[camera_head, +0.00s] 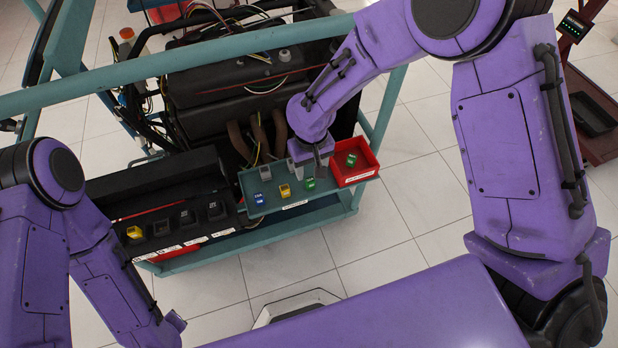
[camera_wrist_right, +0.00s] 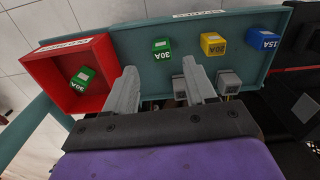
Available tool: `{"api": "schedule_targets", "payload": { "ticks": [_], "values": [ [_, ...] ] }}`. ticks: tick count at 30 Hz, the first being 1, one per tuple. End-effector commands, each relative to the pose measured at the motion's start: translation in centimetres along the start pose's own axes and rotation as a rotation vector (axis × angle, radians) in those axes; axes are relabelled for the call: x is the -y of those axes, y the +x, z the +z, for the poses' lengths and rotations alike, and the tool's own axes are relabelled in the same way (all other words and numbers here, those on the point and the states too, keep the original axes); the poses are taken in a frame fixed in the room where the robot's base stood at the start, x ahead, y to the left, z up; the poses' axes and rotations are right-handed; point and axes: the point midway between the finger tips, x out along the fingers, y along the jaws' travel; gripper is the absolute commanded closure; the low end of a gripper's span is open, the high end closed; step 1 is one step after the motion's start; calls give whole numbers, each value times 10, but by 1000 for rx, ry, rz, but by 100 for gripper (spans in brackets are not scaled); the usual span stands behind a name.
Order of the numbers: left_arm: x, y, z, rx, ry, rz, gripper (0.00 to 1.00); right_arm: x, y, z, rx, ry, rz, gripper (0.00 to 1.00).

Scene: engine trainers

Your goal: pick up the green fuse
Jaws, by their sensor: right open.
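A green fuse marked 30A (camera_head: 309,184) stands on the teal tray (camera_head: 325,190), right of a yellow fuse (camera_head: 285,191) and a blue fuse (camera_head: 260,198). The right wrist view shows this green fuse (camera_wrist_right: 161,47) just beyond my fingertips, apart from them. A second green 30A fuse (camera_head: 351,160) lies tilted in the red bin (camera_head: 368,157); it also shows in the right wrist view (camera_wrist_right: 83,77). My right gripper (camera_wrist_right: 160,76) is open and empty, over the tray beside the red bin. My left arm shows at lower left; its gripper is out of view.
Grey blocks (camera_wrist_right: 229,82) stand on the tray near my right fingers, one partly hidden between them. A black fuse box (camera_head: 162,220) lies left of the tray. The engine (camera_head: 240,90) and a teal frame rail (camera_head: 120,78) are behind.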

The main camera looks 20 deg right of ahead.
Motion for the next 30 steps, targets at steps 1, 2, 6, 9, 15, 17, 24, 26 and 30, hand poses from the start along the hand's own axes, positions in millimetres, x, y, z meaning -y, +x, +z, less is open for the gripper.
{"api": "schedule_targets", "payload": {
  "ticks": [1,2,6,9,15,17,24,26,30],
  "values": [
    [0,1,0,0,0,0,50,0,6,0,0,-1,0,45],
    [0,2,1,0,0,0,50,0,9,0,1,-1,1,45],
    [0,4,2,0,0,0,50,3,34,1,3,-2,1,45],
    [-1,6,2,-1,0,0,50,4,51,1,3,-1,1,45],
    [-1,6,2,-1,0,0,50,4,59,1,-1,0,0,45],
    [-1,6,2,-1,0,0,50,4,59,1,-1,0,0,45],
    [-1,6,2,-1,0,0,50,4,59,1,0,-1,-1,100],
    [-1,6,2,-1,0,0,50,4,59,1,0,0,-1,100],
    [-1,6,2,-1,0,0,50,4,59,1,0,0,-1,100]
  ]
}}
